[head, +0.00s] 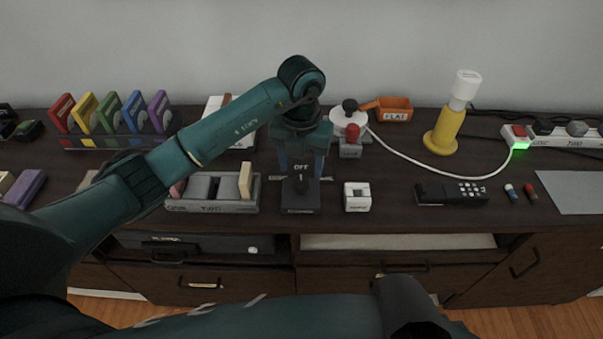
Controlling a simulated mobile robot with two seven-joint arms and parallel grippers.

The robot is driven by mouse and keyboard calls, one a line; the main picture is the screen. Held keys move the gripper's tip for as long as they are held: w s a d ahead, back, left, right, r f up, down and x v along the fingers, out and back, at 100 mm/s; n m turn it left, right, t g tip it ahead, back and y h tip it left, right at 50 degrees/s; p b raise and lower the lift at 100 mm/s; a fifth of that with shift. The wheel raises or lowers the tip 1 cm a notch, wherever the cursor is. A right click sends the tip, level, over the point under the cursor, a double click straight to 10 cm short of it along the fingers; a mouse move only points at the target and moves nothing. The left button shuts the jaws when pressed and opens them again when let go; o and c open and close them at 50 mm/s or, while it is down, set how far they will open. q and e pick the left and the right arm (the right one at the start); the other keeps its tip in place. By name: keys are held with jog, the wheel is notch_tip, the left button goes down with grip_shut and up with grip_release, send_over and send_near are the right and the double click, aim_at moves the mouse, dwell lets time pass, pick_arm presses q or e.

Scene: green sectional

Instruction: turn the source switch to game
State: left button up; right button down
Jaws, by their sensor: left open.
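A small dark switch box (300,203) stands near the front edge of the cabinet top. It has an upright dark knob or lever on it and a white "OFF" mark behind. I take it for the source switch, but its front label is too small to read and I see no readable "game" mark. My left gripper (302,165) points down over this box, its fingers apart on either side of the knob. I cannot tell whether they touch it. My right arm crosses the bottom of the view; its gripper does not show.
A grey multi-slot unit (212,206) stands close on the left and a small white block (357,197) on the right. Coloured cases (110,112) stand back left.

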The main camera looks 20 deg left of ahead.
aim_at(301, 179)
pick_arm(q)
jog(key=shift+f, duration=1.8)
jog(key=shift+c, duration=0.5)
jog(key=c, duration=0.9)
jog(key=shift+o, duration=0.2)
